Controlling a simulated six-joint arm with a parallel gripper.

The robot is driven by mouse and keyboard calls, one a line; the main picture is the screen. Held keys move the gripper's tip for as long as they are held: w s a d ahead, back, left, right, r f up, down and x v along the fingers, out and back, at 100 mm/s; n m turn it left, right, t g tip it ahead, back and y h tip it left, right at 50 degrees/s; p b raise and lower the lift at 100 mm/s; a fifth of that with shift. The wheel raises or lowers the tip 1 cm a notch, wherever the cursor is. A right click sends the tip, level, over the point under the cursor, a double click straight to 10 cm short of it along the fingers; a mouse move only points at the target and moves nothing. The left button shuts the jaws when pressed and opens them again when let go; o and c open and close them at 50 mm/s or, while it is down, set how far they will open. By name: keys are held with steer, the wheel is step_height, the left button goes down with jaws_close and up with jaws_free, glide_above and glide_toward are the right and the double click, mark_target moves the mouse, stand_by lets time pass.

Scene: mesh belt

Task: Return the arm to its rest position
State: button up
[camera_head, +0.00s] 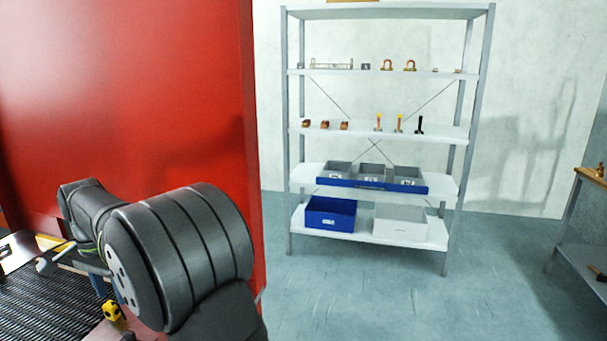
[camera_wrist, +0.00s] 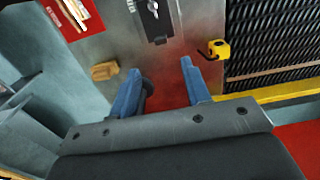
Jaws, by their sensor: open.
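My gripper (camera_wrist: 162,92) shows in the wrist view with its two blue fingers apart and nothing between them. Past the fingers are a grey metal surface and a red area. In the head view my dark arm fills the lower left, in front of a tall red panel (camera_head: 130,100). The arm's own links hide most of the gripper there.
The black mesh belt (camera_wrist: 275,45) lies right of the fingers, with a yellow object (camera_wrist: 219,49) at its edge. A tan block (camera_wrist: 104,71) is left of the fingers. A white shelf unit (camera_head: 375,167) with bins stands across open floor (camera_head: 360,300).

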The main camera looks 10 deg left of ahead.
step_height(320, 180, up, 5)
glide_above(126, 331)
steer(key=f, duration=1.1)
steer(key=d+f, duration=0.1)
steer(key=f, duration=0.5)
steer(key=shift+s+f, duration=0.25)
steer(key=shift+s, duration=0.15)
steer(key=w, duration=0.3)
steer(key=shift+a+r, duration=0.1)
steer(key=shift+r, duration=0.05)
step_height(126, 331, up, 17)
steer(key=s+f, duration=0.1)
steer(key=s, duration=0.4)
step_height(126, 331, down, 10)
stand_by(1.0)
